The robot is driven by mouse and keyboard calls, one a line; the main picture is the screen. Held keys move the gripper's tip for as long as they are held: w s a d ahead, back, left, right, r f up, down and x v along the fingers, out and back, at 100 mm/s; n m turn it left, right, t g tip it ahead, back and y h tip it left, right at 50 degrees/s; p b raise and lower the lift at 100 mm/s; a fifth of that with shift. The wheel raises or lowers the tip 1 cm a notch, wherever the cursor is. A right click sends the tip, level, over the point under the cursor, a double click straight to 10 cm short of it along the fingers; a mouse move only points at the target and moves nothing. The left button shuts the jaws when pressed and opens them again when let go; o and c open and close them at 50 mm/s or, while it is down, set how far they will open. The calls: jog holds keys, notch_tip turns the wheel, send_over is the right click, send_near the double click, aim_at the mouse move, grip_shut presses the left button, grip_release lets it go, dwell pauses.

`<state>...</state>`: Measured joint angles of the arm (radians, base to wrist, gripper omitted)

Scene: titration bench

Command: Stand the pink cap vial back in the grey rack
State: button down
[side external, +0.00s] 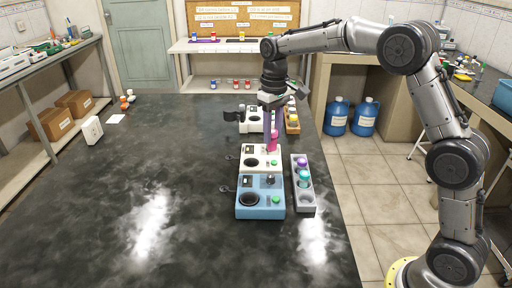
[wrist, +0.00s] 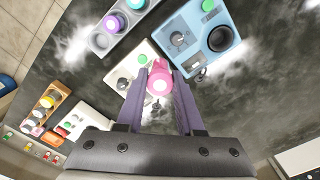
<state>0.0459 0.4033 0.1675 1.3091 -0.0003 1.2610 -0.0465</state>
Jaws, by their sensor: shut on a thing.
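The pink cap vial (side external: 273,144) is between the fingers of my gripper (side external: 270,138), over or just at the white device (side external: 248,150). In the wrist view the pink cap (wrist: 160,84) faces the camera between the two purple fingers (wrist: 160,88). My gripper is shut on it. How far its bottom is from the device is hidden. The grey rack (side external: 305,207) is on the table to the right of the devices and nearer the side camera. It holds a purple cap vial (side external: 302,162) and a teal cap vial (side external: 304,175); its near end looks empty.
A blue device (side external: 245,212) with a green button stands left of the grey rack. Another white device (side external: 247,126) and a wooden rack with several vials (side external: 292,127) stand farther back.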

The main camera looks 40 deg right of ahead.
jog(key=d+m, duration=0.3)
jog(key=d, duration=1)
jog(key=shift+d+f, duration=0.2)
jog(key=shift+f, duration=4.45)
jog(key=shift+s+f, duration=0.1)
jog(key=shift+f, duration=1.35)
jog(key=shift+c, duration=2.3)
grip_release()
jog(key=shift+o, duration=0.3)
jog(key=o, duration=0.3)
jog(key=shift+o, duration=0.2)
